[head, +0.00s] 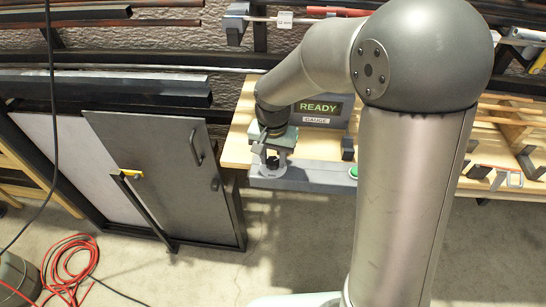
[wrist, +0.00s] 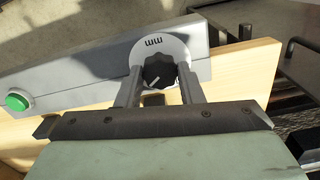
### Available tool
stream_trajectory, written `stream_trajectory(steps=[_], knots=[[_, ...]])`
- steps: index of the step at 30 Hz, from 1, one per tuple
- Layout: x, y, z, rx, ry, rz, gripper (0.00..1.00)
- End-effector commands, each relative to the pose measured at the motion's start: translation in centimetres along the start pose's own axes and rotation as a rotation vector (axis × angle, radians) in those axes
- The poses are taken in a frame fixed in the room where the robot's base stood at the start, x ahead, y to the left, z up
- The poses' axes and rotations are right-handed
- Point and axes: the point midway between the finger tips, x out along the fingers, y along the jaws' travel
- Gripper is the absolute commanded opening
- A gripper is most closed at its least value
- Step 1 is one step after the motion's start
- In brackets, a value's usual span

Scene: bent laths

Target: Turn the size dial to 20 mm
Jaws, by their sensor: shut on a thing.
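The size dial is a black ridged knob (wrist: 159,72) on a round white plate (wrist: 177,48) marked "mm", which appears upside down in the wrist view. A short pale line on the knob points to the lower left in that view. My gripper (wrist: 161,90) has one finger on each side of the knob and is shut on it. The plate's size numbers cannot be read; part of the plate is hidden by the knob and fingers. In the head view my gripper (head: 272,160) is down at the grey gauge bar (head: 310,178), and the knob is mostly hidden.
A green button (wrist: 18,100) sits on the same bar, left in the wrist view. Behind the bar, a display (head: 319,108) reads "READY" above a "GAUGE" label. The wooden bench (head: 238,145) carries it. Grey panels (head: 150,165) lean at left; red hose (head: 68,262) lies on the floor.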

Motion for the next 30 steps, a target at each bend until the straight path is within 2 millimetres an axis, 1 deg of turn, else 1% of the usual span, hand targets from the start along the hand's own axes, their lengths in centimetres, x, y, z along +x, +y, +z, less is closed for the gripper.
stream_trajectory(steps=[9,15,21,30], knots=[[-0.01,-0.03,-0.02,-0.267,0.001,-0.001,0.11],[-0.03,-0.01,-0.05,-0.402,0.001,-0.001,0.11],[-0.05,-0.03,-0.04,-0.495,0.002,-0.001,0.11],[-0.06,-0.04,-0.04,-0.549,0.002,0.000,0.11]])
